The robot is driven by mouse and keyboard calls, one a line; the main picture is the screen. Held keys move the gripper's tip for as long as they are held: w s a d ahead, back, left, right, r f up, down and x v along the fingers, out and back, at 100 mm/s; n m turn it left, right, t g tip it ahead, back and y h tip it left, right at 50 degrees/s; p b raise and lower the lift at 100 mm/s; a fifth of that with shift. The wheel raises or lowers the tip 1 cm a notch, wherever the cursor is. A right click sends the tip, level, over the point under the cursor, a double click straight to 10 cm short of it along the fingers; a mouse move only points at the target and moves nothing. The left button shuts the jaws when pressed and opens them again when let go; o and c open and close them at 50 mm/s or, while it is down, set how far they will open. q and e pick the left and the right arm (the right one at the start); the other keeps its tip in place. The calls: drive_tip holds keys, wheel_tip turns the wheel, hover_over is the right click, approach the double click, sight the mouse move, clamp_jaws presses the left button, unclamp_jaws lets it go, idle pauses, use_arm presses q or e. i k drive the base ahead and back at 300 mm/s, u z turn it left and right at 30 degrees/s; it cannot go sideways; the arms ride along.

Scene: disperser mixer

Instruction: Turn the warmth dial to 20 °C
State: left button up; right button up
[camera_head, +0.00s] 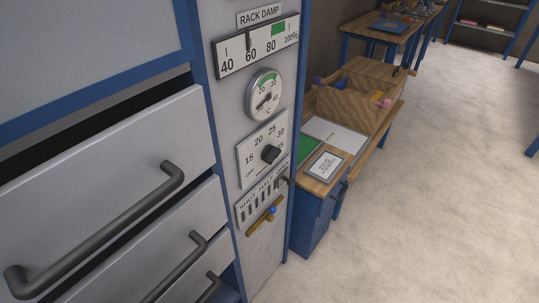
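A small black knob (271,154) sits on a white dial plate (247,172) marked 15, 20, 25 and 30, on the front of a grey and blue cabinet. The knob's pointing direction is too small to tell for certain. Above it is a round gauge (264,95) with a °C face, a green arc at its top and a dark needle pointing to the lower left. Neither of my grippers shows in the head view.
A RACK DAMP slider scale (257,47) is above the gauge. Below the dial are a slotted SHUT/HALF plate (245,206) and a brass lever (264,216) with a blue centre. Drawers with a protruding handle (95,240) are at left; workbenches (381,70) and open floor (430,200) at right.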

sight(271, 153)
drive_tip(key=z, duration=1.9)
drive_tip(key=i, duration=2.55)
drive_tip(key=u, duration=3.15)
